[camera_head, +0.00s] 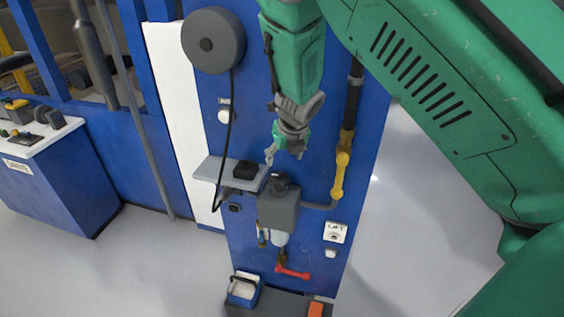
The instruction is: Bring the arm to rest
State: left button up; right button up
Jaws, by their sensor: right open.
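My right gripper (287,155) is at the end of the green right arm, which comes in from the upper right and hangs down in front of the blue panel. Its fingers are apart and nothing shows between them. It is just above the grey box (279,212) with a dark knob on top, and close to the right end of the small grey shelf (226,171). I cannot tell whether it touches either. My left gripper does not show.
The blue panel (330,120) carries a grey reel (213,40) with a hanging cable, a yellow pipe (341,175) and a red lever (292,272). A small blue container (243,291) stands on the dark base. A control desk (45,165) is at left. The floor at right is clear.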

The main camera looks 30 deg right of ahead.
jog(key=shift+d, duration=0.1)
dwell(0.3)
jog(key=s+a+f+m+g+y+b, duration=0.15)
jog(key=s+a+f+m+b, duration=0.25)
jog(key=s+f+m, duration=0.55)
jog(key=s+a+f+m+y+b, duration=0.2)
jog(key=s+a+f+m+b, duration=0.3)
jog(key=f, duration=0.8)
jog(key=s+f+m+g+h+b, duration=0.1)
jog(key=s+f+m+b, duration=0.2)
jog(key=s+f+m, duration=0.3)
jog(key=s+f+m+g+h+b, duration=0.1)
jog(key=s+f+m+b, duration=0.3)
jog(key=s+f+m, duration=0.3)
jog(key=s+m, duration=0.5)
jog(key=s, duration=0.3)
jog(key=shift+d+f, duration=0.25)
jog(key=shift+d, duration=0.15)
jog(key=shift+h, duration=0.25)
dwell(0.6)
